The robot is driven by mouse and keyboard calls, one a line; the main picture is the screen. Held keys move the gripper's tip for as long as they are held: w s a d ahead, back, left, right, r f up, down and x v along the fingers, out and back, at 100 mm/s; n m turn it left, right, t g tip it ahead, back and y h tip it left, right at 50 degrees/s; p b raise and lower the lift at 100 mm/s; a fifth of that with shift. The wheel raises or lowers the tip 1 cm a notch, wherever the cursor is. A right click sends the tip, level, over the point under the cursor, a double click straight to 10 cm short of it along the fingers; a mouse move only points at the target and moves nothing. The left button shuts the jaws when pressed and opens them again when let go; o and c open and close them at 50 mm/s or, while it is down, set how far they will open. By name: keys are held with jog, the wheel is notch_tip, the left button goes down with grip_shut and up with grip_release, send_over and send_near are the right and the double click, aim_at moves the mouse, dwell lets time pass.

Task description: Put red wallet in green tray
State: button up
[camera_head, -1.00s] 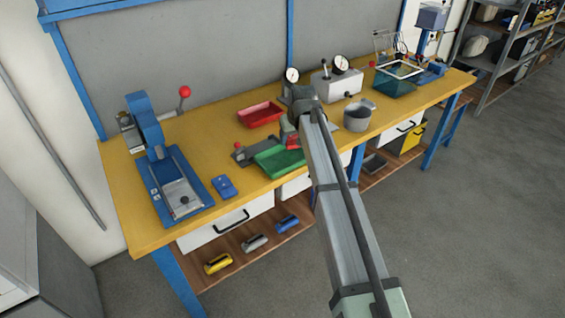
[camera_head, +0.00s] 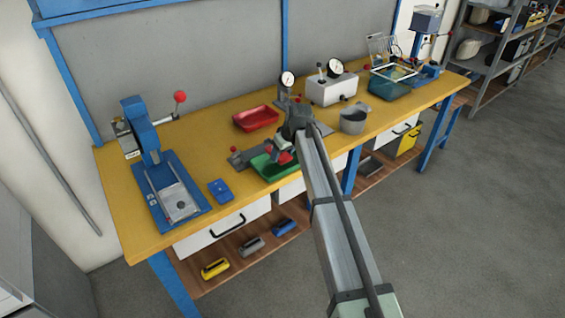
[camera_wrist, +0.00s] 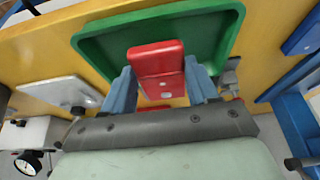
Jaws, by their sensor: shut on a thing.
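The red wallet (camera_wrist: 158,68) is between my two fingers in the wrist view, and my gripper (camera_wrist: 160,80) is shut on it. The wallet also shows in the head view (camera_head: 284,157), partly hidden by my gripper (camera_head: 281,153). The green tray (camera_wrist: 215,40) lies behind the wallet in the wrist view, and the wallet overlaps its floor and near rim. In the head view the tray (camera_head: 263,168) is on the yellow bench at its front edge, under my gripper. I cannot tell whether the wallet touches the tray floor.
A red tray (camera_head: 256,118) sits farther back on the bench (camera_head: 128,215). A blue wallet (camera_head: 221,190) lies to the left, beside a blue lever press (camera_head: 165,180). A grey pot (camera_head: 353,120) and a white gauge box (camera_head: 331,88) stand to the right.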

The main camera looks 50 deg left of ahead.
aim_at(283, 169)
jog(key=shift+f, duration=2.2)
jog(key=shift+f, duration=0.15)
jog(key=o, duration=1.1)
jog(key=v, duration=1.2)
